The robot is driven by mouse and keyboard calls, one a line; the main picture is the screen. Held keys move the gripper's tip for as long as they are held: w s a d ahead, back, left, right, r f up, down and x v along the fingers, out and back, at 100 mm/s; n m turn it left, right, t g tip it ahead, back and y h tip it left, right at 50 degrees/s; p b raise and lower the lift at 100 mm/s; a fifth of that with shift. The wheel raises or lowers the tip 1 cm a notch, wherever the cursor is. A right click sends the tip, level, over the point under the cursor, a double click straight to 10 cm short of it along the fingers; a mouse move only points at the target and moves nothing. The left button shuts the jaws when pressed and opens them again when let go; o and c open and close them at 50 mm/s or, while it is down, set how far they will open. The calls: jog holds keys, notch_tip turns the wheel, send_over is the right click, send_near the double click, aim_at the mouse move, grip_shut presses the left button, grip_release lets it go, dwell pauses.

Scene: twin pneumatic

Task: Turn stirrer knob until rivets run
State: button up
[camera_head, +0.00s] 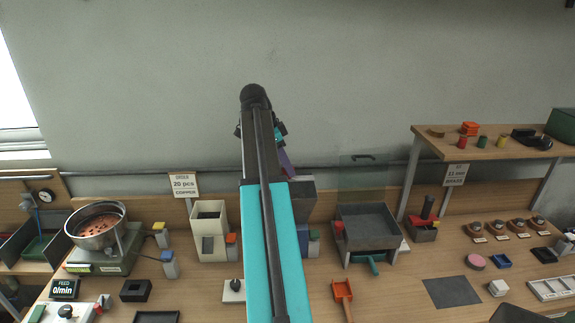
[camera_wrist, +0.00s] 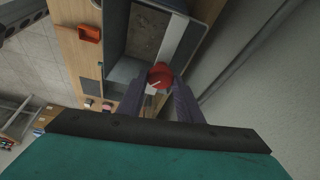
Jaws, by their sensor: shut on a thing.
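A red round knob (camera_wrist: 160,75) with a pale pointer mark sits at the grey housing (camera_wrist: 125,72) in the wrist view. My gripper (camera_wrist: 158,85) is shut on this knob, one dark purple finger on each side. In the head view my arm hides the knob; only a bit of a purple finger (camera_head: 286,161) shows above a grey box (camera_head: 303,197). A steel bowl (camera_head: 95,238) with copper-coloured contents stands at the left. The feed display (camera_head: 64,289) reads 0/min. I cannot tell any rivets running.
A cream hopper (camera_head: 208,231) stands left of my arm, and a grey tray (camera_head: 368,228) on a stand stands to the right. A raised shelf (camera_head: 490,146) holds small coloured parts. The wall is close behind.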

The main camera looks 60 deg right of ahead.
jog(key=shift+w, duration=0.2)
jog(key=o, duration=1)
jog(key=shift+a, duration=0.1)
jog(key=shift+s, duration=0.1)
jog(key=shift+r, duration=0.1)
jog(key=shift+p+v, duration=1.4)
jog(key=shift+v, duration=5.4)
